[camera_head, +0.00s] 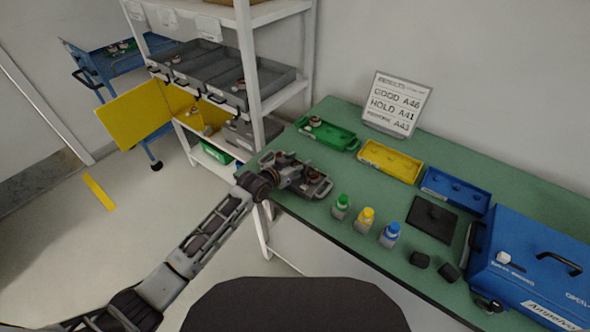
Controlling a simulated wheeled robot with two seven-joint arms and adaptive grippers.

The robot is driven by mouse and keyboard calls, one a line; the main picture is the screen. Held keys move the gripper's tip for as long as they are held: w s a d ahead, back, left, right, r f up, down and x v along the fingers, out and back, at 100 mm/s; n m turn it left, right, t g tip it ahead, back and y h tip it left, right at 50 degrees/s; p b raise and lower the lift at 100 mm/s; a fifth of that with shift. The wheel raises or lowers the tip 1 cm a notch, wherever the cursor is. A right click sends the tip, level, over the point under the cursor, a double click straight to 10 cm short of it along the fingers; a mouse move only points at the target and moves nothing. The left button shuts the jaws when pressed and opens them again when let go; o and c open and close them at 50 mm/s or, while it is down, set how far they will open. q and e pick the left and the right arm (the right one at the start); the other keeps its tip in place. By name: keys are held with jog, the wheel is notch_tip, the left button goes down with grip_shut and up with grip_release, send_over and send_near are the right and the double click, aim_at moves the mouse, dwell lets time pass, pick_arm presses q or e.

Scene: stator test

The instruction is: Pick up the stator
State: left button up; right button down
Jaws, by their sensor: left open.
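My left gripper (308,174) is open above the left end of the green table, its arm coming in from the lower left. Small reddish and metallic parts show around its fingers; I cannot tell whether one of them is a stator or part of the gripper. A small round part that looks like a stator (315,120) lies at the left end of the green tray (340,137), behind the gripper and apart from it. Similar small parts sit in the grey shelf bins. My right gripper is not in view.
A yellow tray (390,162) and a blue tray (455,190) stand right of the green one, before a results sign (397,104). Three capped bottles (365,220), a black pad (432,217) and a blue tester (535,265) occupy the right. A white shelf (247,60) stands left of the table.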

pick_arm(q)
jog(key=shift+c, duration=0.5)
jog(key=c, duration=0.7)
jog(key=shift+o, duration=0.2)
jog(key=shift+r, duration=0.15)
notch_tip(320, 180, up, 10)
